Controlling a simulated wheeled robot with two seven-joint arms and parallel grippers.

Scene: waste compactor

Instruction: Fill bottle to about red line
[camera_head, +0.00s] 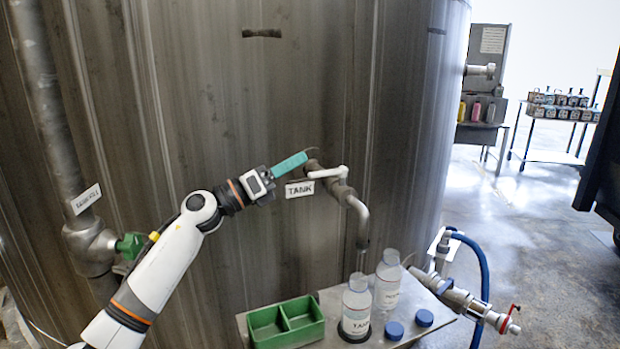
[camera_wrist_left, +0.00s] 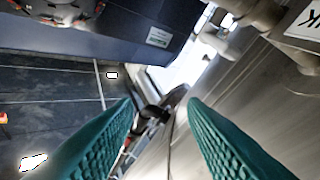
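A clear bottle labelled TANK (camera_head: 356,312) stands upright on the metal shelf, under the bent spout (camera_head: 362,228) of the tank tap. I cannot make out its liquid level or a red line. The tap's white lever handle (camera_head: 328,172) sits above the spout, next to the TANK sign (camera_head: 299,189). My left gripper (camera_head: 303,157) has teal fingers and is just left of and above the handle. In the left wrist view the fingers (camera_wrist_left: 160,103) are apart with nothing held between them. My right gripper is not in view.
A second clear bottle (camera_head: 388,280) stands behind the first. Two blue caps (camera_head: 424,318) lie at right on the shelf (camera_head: 437,325). A green two-compartment tray (camera_head: 287,323) is at left. A red-handled valve (camera_head: 508,320) and blue hose (camera_head: 484,265) are beside the shelf.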

